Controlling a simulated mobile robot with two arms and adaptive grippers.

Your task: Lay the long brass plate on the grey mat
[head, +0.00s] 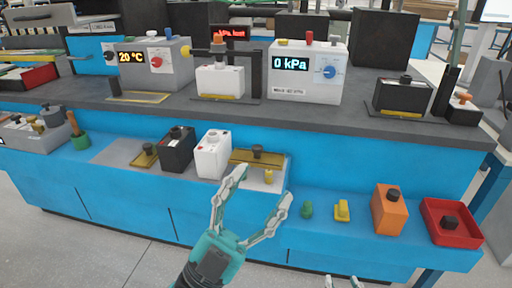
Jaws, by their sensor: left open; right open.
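The long brass plate (243,155), with a black knob on it, lies at the back right part of the grey mat (112,152), to the right of the white battery block. Whether its whole underside touches the mat I cannot tell. My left gripper (265,184) is open and empty in front of the plate, with its fingers apart. One fingertip appears close to the plate's front left edge. My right gripper (342,281) shows only its fingertips at the bottom edge; they are apart, with nothing seen between them.
To the right are green and yellow knobs, an orange block (389,213) and a red tray (465,236). Instruments stand on the raised shelf behind.

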